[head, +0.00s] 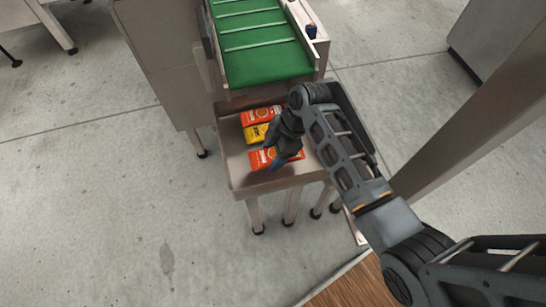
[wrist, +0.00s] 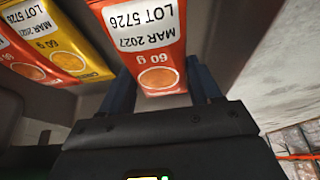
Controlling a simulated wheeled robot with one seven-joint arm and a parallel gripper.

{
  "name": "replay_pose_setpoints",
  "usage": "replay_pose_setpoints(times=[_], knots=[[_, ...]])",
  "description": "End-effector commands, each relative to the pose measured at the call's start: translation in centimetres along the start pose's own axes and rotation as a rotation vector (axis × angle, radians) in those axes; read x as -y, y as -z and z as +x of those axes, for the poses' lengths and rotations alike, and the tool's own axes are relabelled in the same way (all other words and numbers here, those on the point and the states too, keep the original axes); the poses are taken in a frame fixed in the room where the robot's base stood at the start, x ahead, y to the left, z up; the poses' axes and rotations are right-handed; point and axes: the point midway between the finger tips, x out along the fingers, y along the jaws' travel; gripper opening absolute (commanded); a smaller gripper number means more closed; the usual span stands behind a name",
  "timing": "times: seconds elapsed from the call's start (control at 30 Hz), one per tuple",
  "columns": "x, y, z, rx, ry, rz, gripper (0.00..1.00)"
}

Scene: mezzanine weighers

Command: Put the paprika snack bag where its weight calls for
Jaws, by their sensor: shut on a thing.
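Three snack bags show in the steel tray (head: 237,160). An orange-red bag (head: 260,158) is nearest the tray's front edge, partly covered by my gripper (head: 281,153). In the wrist view this orange-red bag (wrist: 160,50) sits between the two fingers of my gripper (wrist: 163,85), which is shut on it. Its label reads LOT 5726, MAR 2027, 60 g. I cannot tell whether it is lifted clear of the tray floor. A yellow bag (head: 255,132) and another orange-red bag (head: 262,115) lie behind it. No flavour name is readable on any bag.
A green cleated conveyor (head: 262,45) ends just behind the tray. A small dark blue object (head: 311,31) is on its right side rail. A steel cabinet (head: 160,50) stands to the left and a sloping beam (head: 470,115) crosses at right. Open concrete floor lies front left.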

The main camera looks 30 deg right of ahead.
Motion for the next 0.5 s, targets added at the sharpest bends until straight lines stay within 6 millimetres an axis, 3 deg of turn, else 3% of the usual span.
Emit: replay_pose_setpoints(times=[0.3,0.5], knots=[[0.0,-1.5,3.4,0.0,0.0,0.002,0.28],[0.0,-1.6,3.7,0.0,-0.001,0.0,0.28]])
